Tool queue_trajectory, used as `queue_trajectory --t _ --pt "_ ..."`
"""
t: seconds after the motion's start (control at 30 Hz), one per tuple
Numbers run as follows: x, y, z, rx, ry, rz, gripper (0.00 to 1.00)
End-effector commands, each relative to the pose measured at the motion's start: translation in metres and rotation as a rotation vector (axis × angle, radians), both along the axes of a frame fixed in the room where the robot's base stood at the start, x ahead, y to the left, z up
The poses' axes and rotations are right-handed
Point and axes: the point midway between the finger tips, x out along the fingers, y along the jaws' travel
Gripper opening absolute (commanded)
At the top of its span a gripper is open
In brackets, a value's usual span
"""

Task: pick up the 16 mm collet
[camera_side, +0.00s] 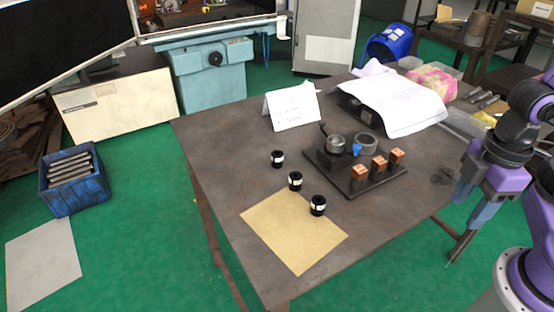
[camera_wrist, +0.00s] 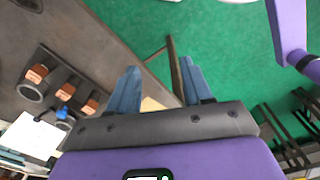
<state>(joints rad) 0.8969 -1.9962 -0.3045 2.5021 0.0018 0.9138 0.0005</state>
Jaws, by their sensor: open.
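Three black collets with white labels stand on the table in the side view: a far one (camera_side: 277,158), a middle one (camera_side: 295,180) and a near one (camera_side: 317,205) beside a tan sheet. Their label text is too small to read, so I cannot tell which is 16 mm. My gripper (camera_side: 470,208) is open and empty past the table's right edge, well apart from the collets. Its two blue fingers are spread in the wrist view (camera_wrist: 160,68), with nothing between them. No collet is discernible in the wrist view.
A dark base plate (camera_side: 342,181) carries the chuck (camera_side: 336,145) with its lever, a grey ring (camera_side: 366,143) and three copper-coloured blocks (camera_side: 379,163). A white folded card (camera_side: 292,107) and large paper sheets (camera_side: 398,100) lie behind. The tan sheet (camera_side: 292,235) is bare.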

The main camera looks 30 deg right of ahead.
Motion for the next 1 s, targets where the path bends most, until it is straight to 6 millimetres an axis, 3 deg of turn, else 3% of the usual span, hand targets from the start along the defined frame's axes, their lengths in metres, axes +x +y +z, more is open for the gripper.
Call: queue_trajectory --t 0.33,0.47,0.77,1.0 --pt "0.001 0.001 0.000 -0.003 -0.001 0.003 0.52" --pt "0.017 0.012 0.003 -0.035 -0.013 0.040 0.52" --pt "0.115 0.081 0.010 -0.264 -0.079 0.279 0.52" --pt "0.197 0.142 0.003 -0.480 -0.110 0.463 0.52"
